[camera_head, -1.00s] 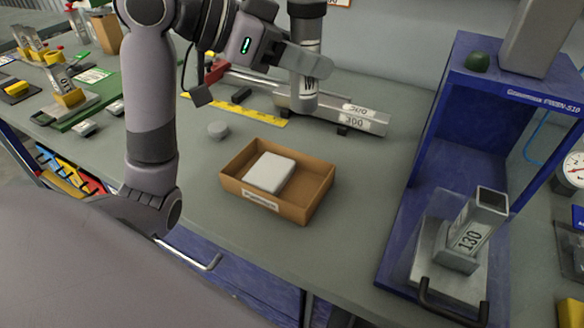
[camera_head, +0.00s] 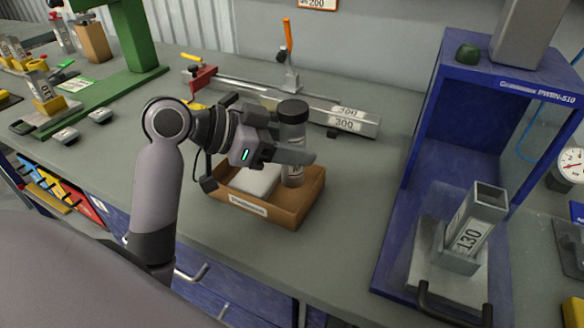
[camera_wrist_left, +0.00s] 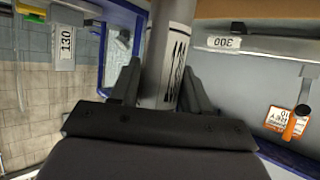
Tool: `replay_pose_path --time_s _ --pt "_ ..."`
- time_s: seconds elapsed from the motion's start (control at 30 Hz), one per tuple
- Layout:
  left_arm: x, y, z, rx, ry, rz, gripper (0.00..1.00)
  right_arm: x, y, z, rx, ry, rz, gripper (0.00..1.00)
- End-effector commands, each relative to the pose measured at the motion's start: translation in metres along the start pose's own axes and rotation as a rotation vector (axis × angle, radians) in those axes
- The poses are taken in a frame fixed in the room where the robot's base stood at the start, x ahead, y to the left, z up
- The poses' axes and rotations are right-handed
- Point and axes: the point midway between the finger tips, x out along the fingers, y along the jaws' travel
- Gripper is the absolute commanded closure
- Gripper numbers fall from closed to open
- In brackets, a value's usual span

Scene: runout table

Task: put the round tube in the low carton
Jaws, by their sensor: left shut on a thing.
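The round tube (camera_head: 292,136) is a grey cylinder with a dark cap, standing upright in the head view. My left gripper (camera_head: 290,156) is shut around it. The left wrist view also shows the tube (camera_wrist_left: 170,55) between the two fingers (camera_wrist_left: 158,90). The low carton (camera_head: 283,216) is a brown open box with a label on its front. The tube's lower end shows at the right part of the carton, over or inside it; I cannot tell whether it touches the floor. A pale block (camera_head: 259,179) lies in the carton's left part, partly hidden by my gripper. My right gripper is not in view.
A blue press frame (camera_head: 419,150) stands to the right, with a square tube marked 130 (camera_head: 473,232) on a plate. A long metal rail marked 300 (camera_head: 345,117) lies behind the carton. Bare table lies between carton and frame.

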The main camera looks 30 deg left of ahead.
Motion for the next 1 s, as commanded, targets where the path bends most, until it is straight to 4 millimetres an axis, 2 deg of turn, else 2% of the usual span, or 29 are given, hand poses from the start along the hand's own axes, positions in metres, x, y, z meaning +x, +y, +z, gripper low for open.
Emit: replay_pose_path --time_s 0.3,0.73,0.77,0.8,0.83,1.0 --pt "0.018 0.0 0.037 -0.003 0.0 0.001 1.0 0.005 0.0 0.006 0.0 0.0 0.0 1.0" --pt "0.021 0.0 0.043 0.0 0.0 -0.001 1.0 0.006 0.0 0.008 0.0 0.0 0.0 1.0" --pt "0.02 0.0 0.043 0.0 0.0 0.0 0.47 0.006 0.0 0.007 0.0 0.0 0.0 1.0" --pt "0.02 0.0 0.042 0.0 0.0 0.0 0.34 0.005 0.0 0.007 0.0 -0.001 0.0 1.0" --pt "0.02 0.0 0.042 0.0 0.0 0.0 0.28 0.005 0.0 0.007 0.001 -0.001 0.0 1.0" --pt "0.02 0.0 0.042 0.0 0.0 0.0 0.28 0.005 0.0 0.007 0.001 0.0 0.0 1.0"
